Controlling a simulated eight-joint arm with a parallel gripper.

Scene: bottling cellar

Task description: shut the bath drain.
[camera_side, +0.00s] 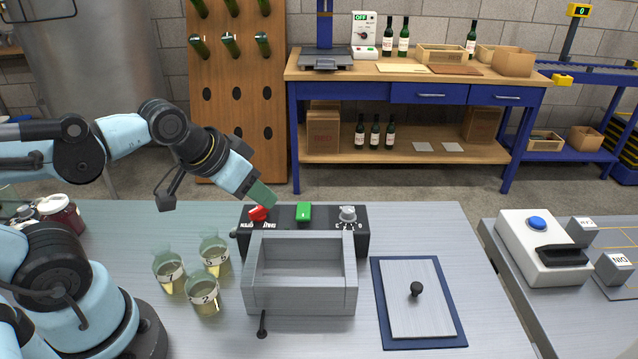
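The bath (300,287) is an open grey rectangular tank on the metal table, with its inside visible from above. A black lever with a round end (262,325) sticks out at the lower left of its front wall and points down toward the viewer. I cannot tell from its angle whether the drain is open or shut. The drain hole itself is not visible. My gripper (262,195) is above the left end of the black control panel, with its tips close over the red knob (258,213). Contact and finger gap are unclear.
The black panel (330,240) behind the bath also carries a green switch (303,211) and a grey dial (348,214). A flat lid with a black knob (416,289) lies on a blue mat to the right.

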